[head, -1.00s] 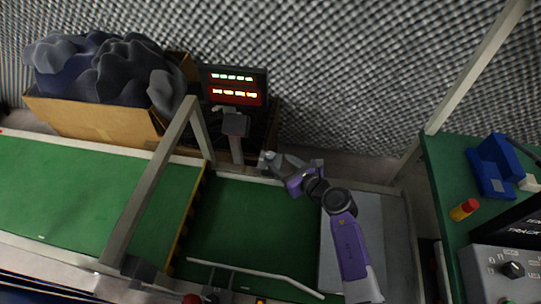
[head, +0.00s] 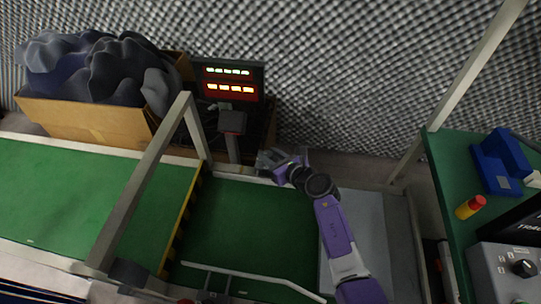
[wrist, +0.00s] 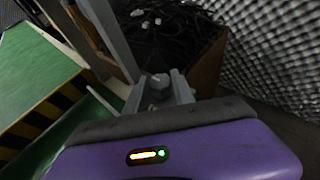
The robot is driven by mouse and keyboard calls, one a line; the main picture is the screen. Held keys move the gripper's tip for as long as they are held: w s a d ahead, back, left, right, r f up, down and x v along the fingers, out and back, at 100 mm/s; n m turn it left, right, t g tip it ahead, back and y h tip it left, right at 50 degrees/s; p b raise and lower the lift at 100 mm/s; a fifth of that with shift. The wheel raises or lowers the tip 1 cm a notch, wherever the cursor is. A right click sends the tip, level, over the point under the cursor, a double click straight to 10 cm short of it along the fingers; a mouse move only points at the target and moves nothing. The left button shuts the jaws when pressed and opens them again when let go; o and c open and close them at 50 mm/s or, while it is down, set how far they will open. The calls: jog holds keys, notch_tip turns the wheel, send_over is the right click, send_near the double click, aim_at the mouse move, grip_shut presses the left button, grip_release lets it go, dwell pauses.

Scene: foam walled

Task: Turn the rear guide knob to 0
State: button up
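A small grey round knob (wrist: 159,81) with a pale mark on top shows in the wrist view, beyond the purple gripper body. My gripper (wrist: 158,92) has its two grey fingers apart, one on each side of the knob. I cannot tell whether the fingers touch it. In the head view my gripper (head: 268,160) is at the rear rail of the green conveyor, just right of the post under the display; the knob is hidden or too small to make out there. The number the knob points to is not readable.
A grey frame post (head: 150,180) and a yellow-black striped edge (head: 183,215) stand left of the gripper. A lit display (head: 229,82) stands behind the rail. A cardboard box (head: 85,122) holds dark foam. A green bench (head: 450,180) with a control box stands at right.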

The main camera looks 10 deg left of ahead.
grip_shut()
